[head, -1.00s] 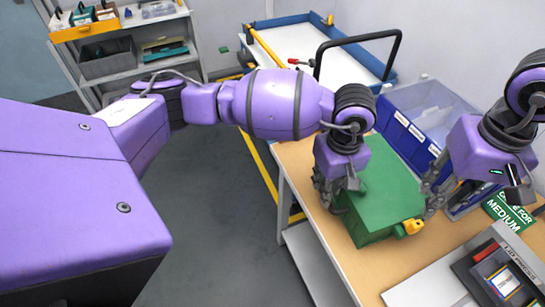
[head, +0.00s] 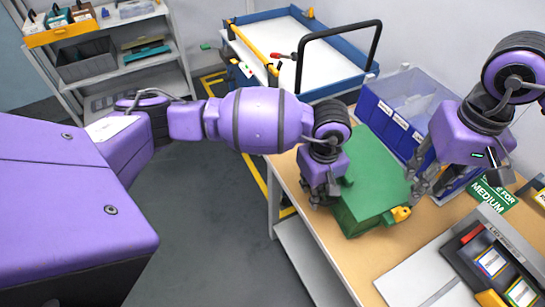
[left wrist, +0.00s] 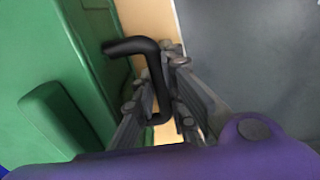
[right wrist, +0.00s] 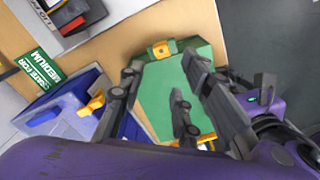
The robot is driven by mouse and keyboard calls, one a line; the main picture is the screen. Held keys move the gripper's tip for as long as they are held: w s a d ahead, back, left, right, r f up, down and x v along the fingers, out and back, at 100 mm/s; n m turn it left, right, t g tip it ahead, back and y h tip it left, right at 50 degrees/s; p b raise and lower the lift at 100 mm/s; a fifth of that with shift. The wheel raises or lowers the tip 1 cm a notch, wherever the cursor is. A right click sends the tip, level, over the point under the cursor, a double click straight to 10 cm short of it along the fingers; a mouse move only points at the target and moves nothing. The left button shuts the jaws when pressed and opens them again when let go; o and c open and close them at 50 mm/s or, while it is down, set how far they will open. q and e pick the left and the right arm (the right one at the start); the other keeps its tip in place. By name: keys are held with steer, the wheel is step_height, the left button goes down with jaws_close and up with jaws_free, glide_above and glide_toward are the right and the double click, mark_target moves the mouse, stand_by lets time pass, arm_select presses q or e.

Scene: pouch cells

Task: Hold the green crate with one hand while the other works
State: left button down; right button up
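The green crate (head: 375,175) stands on the wooden table with its lid on and a yellow latch (head: 401,213) at its near right corner. My left gripper (head: 322,192) is at the crate's left side. In the left wrist view its fingers (left wrist: 158,90) close around a bent black handle (left wrist: 135,46) beside the green wall (left wrist: 60,70). My right gripper (head: 425,182) hangs over the crate's right edge. In the right wrist view its fingers (right wrist: 162,72) are spread, with the green lid (right wrist: 160,90) beneath and nothing between them.
A blue bin (head: 395,125) stands close behind the crate. A green sign reading MEDIUM (head: 490,197) and a grey tray with dark devices (head: 480,265) lie to the right. A blue-rimmed cart (head: 275,45) with a black handle stands behind. Bare tabletop (head: 345,265) shows in front.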

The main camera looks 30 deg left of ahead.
stand_by(0.4)
jaws_close()
steer(key=s+a+f+m+g+y, duration=0.2)
steer(key=s+a+f+m+y, duration=0.15)
steer(key=s+a+y, duration=0.2)
steer(key=s+a+f+m+g+y, duration=0.2)
steer(key=s+a+f+m+y, duration=0.1)
steer(key=s+a+m+y, duration=0.25)
steer(key=s+d+f+m+t, duration=0.1)
steer(key=d+f+m+t, duration=0.1)
steer(key=d+m+t, duration=0.4)
steer(key=d+f+m+t, duration=0.2)
steer(key=d+m+t, duration=0.5)
steer(key=d+m, duration=0.7)
steer(key=d, duration=0.5)
steer(key=shift+s+m+t, duration=0.3)
steer(key=shift+s+m, duration=0.05)
steer(key=shift+m, duration=0.05)
